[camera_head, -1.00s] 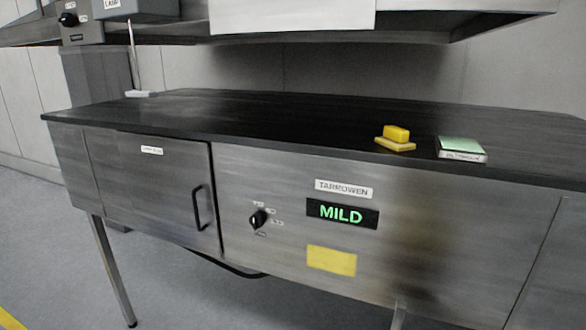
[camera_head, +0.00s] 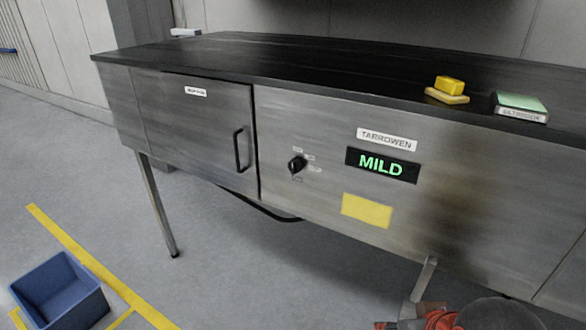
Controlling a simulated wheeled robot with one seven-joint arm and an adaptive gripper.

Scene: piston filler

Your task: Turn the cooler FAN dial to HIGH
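A small black dial (camera_head: 297,165) sits on the steel front panel of the bench, right of the cabinet door. Small labels surround it, too blurred to read. Right of the dial a black display (camera_head: 381,165) shows MILD in green letters. A label reading TARROWEN (camera_head: 387,140) is above the display. I cannot tell from the lettering whether this dial is the cooler FAN dial. Part of my arm, red and dark, shows at the bottom right edge, well below and right of the dial. My gripper's fingertips cannot be made out.
A cabinet door with a black handle (camera_head: 241,150) is left of the dial. A yellow block on a pad (camera_head: 448,90) and a green-topped box (camera_head: 520,106) lie on the black worktop (camera_head: 290,60). A blue bin (camera_head: 62,290) stands on the floor. The floor before the bench looks mostly clear.

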